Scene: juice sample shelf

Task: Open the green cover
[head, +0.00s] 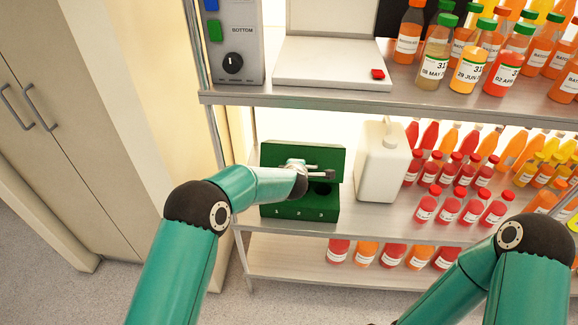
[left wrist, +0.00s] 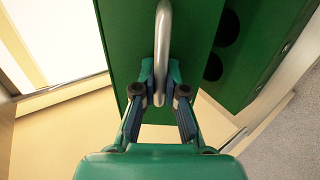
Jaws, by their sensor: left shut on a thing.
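The green cover (head: 325,155) stands raised at the back of a green box (head: 300,213) on the middle shelf. The box front carries the numbers 1, 2, 3, and a dark round hole shows in its top. In the left wrist view the cover (left wrist: 128,35) bears a grey metal handle (left wrist: 163,40), and two dark holes of the box show to its right. My left gripper (left wrist: 160,85) is shut on this handle. In the head view my left gripper (head: 322,174) is in front of the cover and hides part of the box. My right gripper is out of view.
A white jug (head: 382,170) stands close right of the box, with red juice bottles (head: 448,208) beyond it. Above is a shelf edge (head: 400,98) with a white scale-like device (head: 330,70) and a control panel (head: 233,45). More bottles (head: 392,255) stand below.

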